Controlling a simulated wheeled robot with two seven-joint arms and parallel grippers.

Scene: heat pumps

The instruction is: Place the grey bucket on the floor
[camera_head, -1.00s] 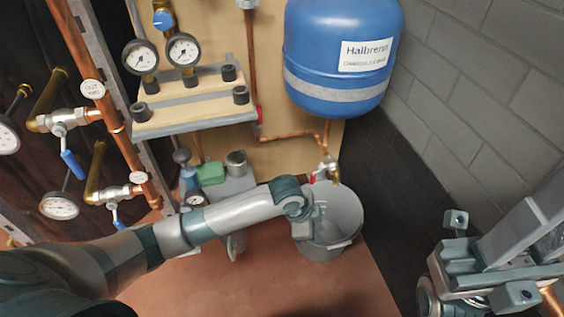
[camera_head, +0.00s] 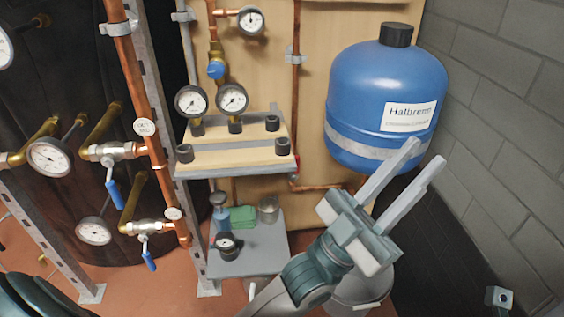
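The grey bucket (camera_head: 362,292) is at the bottom of the view, below the blue tank. My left wrist covers much of it, and the frame cuts off its lower part. It looks upright, but I cannot see its base. My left gripper (camera_head: 427,152) is raised above the bucket, in front of the tank's lower edge. Its two fingers point up and right, spread apart with nothing between them. A small end part of my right gripper shows at the bottom right corner; its fingers are out of frame. The reddish floor (camera_head: 180,285) shows at the lower left.
The blue tank (camera_head: 375,100) hangs at the upper right, close to the grey block wall (camera_head: 490,120). A gauge shelf (camera_head: 235,160) is left of it. A small grey table (camera_head: 250,258) holds a green item, a can and a gauge. Copper pipes and valves with blue levers stand at the left.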

